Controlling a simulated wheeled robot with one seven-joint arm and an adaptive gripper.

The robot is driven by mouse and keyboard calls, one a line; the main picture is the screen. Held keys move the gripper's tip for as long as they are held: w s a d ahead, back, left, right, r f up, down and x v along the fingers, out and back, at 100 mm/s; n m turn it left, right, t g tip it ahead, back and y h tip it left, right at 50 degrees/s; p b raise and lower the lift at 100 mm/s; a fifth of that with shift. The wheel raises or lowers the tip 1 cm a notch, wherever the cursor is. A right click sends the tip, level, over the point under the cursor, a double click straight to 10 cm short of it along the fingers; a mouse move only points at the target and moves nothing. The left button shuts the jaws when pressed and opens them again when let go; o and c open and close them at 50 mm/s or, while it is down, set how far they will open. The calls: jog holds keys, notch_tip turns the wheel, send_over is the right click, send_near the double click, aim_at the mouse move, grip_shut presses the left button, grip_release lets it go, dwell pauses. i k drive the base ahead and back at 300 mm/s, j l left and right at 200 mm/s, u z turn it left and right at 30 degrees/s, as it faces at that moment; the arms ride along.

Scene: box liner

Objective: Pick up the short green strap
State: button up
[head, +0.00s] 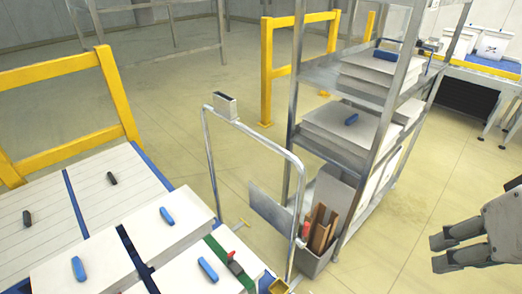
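A green strip (216,247), which may be the strap, lies across a white stack (185,275) at the lower middle of the head view. A dark tool with a red end (235,264) lies on or beside it and hides part of it. I cannot tell whether the strip is loose or wrapped around the stack. My gripper (440,253) is at the far right, above bare floor and well apart from the strip. Its two fingers are spread with a gap between them, and I see nothing in it.
White stacks with dark blue bands (75,200) and several small blue and black items fill the lower left. A metal cart frame (214,150) and a grey shelf rack (290,180) stand between the strip and my gripper. Yellow rails (268,70) stand behind. Floor near my gripper is clear.

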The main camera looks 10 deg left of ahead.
aim_at(236, 269)
jog(key=l+u, duration=0.1)
jog(key=u, duration=0.7)
jog(key=k+l+u, duration=0.1)
jog(key=u, duration=0.75)
jog(key=k+l+u, duration=0.15)
jog(key=k+l, duration=0.05)
jog(key=k, duration=0.1)
